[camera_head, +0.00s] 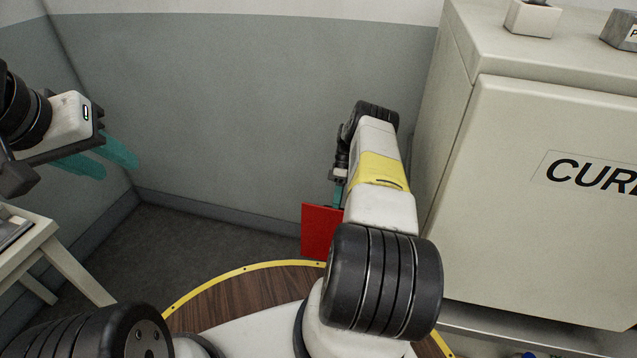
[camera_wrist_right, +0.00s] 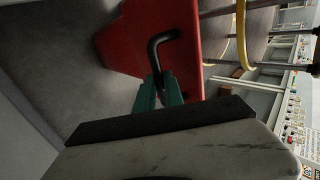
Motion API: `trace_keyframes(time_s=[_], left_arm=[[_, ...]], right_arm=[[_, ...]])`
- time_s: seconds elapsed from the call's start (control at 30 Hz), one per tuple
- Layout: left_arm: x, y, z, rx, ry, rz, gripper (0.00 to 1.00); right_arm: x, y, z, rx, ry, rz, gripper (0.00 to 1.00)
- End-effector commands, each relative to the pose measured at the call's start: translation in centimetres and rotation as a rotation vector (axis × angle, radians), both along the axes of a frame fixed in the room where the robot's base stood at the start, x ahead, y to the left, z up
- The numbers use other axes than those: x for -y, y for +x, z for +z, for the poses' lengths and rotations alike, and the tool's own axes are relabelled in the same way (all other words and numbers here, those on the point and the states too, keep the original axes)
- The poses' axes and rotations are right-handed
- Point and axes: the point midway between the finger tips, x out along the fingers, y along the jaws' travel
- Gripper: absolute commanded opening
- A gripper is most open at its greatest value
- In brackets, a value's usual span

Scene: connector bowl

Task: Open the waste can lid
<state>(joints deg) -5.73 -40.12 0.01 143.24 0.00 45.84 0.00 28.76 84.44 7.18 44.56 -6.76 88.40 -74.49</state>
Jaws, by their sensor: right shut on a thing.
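The red waste can (camera_head: 318,230) shows in the head view as a flat red face beside the grey wall, partly hidden behind my right arm. In the right wrist view its red surface (camera_wrist_right: 185,25) carries a bent black handle (camera_wrist_right: 162,42). My right gripper (camera_wrist_right: 158,88) has its teal fingers shut on the lower end of this handle. In the head view most of the right gripper is hidden by its arm. I cannot tell how far the lid is raised. My left gripper (camera_head: 106,158) is empty at the far left, its teal fingers apart.
A large beige cabinet (camera_head: 540,200) stands close on the right of my right arm. A light table (camera_head: 40,245) stands at the lower left. The grey wall (camera_head: 240,110) is behind, and the dark floor (camera_head: 200,235) at centre left is clear.

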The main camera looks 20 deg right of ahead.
Motion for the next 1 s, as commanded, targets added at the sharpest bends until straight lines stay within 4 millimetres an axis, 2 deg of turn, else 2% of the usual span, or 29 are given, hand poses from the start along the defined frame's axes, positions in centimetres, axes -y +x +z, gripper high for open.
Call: trace_keyframes(time_s=[0.03, 0.37, 0.4, 0.5, 0.77, 0.87, 1.0], left_arm=[[0.0, 0.0, 0.0, 0.000, 0.000, 0.000, 0.36], [0.0, 0.0, 0.0, 0.000, 0.000, 0.000, 0.36], [0.0, 0.0, 0.0, 0.000, 0.000, 0.000, 0.36], [0.0, 0.0, 0.0, -0.001, 0.000, 0.000, 0.36], [0.0, 0.0, 0.0, 0.000, 0.000, 0.000, 0.36], [0.0, 0.0, 0.0, 0.000, 0.000, 0.000, 0.36], [0.0, 0.0, 0.0, 0.000, 0.000, 0.000, 0.36]], right_arm=[[0.8, 0.2, -0.4, 0.014, -0.020, -0.002, 0.00], [1.0, 0.4, -0.3, 0.021, -0.024, -0.004, 0.00], [1.0, 0.4, -0.3, 0.021, -0.024, -0.004, 0.16], [0.9, 0.5, -0.2, 0.022, -0.023, -0.004, 0.34], [0.6, 0.5, 0.0, 0.018, -0.016, -0.003, 0.34], [0.7, 0.5, 0.9, 0.020, -0.017, -0.004, 0.34], [1.0, 0.6, 3.4, 0.023, -0.021, -0.004, 0.34]])
